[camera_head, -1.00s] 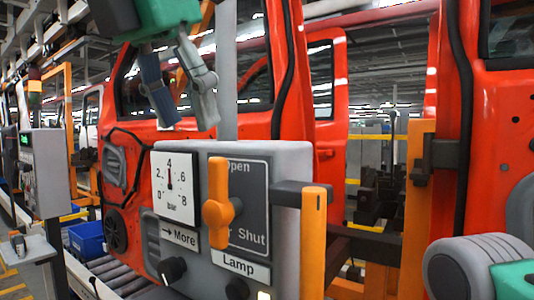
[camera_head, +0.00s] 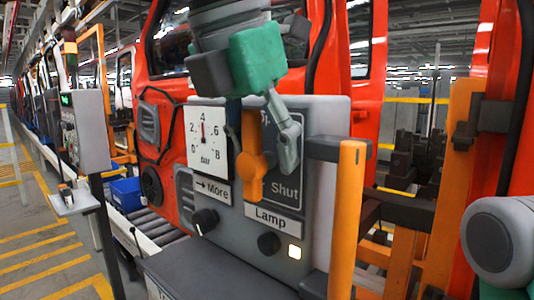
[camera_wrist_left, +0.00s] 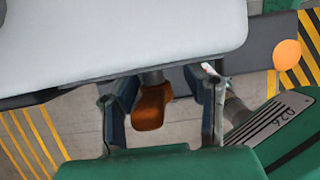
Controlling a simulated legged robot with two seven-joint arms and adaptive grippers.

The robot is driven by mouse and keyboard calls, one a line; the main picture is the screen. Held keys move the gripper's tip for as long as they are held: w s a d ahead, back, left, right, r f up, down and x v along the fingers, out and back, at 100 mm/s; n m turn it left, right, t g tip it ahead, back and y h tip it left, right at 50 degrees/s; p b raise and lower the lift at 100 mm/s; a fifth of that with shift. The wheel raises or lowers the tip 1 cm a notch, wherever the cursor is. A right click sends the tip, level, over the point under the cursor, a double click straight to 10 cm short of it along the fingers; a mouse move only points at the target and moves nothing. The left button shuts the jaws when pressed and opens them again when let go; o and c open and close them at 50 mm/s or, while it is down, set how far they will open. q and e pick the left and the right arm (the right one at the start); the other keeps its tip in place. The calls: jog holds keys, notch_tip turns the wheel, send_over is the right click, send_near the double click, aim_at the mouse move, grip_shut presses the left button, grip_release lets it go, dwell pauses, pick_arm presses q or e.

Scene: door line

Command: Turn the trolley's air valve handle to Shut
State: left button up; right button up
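The orange air valve handle (camera_head: 254,165) stands upright on the dark plate of the grey trolley panel (camera_head: 330,118). "Shut" is printed at the plate's lower right; the "Open" mark is mostly covered by my gripper. My left gripper (camera_head: 262,148) comes down from above, its fingers apart, one on each side of the handle's upper part. In the left wrist view the handle (camera_wrist_left: 152,106) shows between the two spread fingers (camera_wrist_left: 163,105), with visible gaps on both sides. Contact is not visible. My right gripper is not in view.
A pressure gauge (camera_head: 207,143) reading about 4 sits left of the handle. Below are a "More" knob (camera_head: 205,220), a "Lamp" knob (camera_head: 268,243) and a lit lamp (camera_head: 294,252). An orange post (camera_head: 347,220) stands close on the right. Red car bodies are behind.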

pick_arm(q)
jog(key=shift+w+a+f, duration=0.15)
jog(key=shift+a+f, duration=0.05)
jog(key=shift+f, duration=0.1)
jog(key=shift+a, duration=0.55)
jog(key=c, duration=0.4)
grip_shut()
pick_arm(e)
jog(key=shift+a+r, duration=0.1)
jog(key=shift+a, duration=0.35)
pick_arm(q)
jog(key=shift+d+r, duration=0.1)
jog(key=shift+d, duration=0.15)
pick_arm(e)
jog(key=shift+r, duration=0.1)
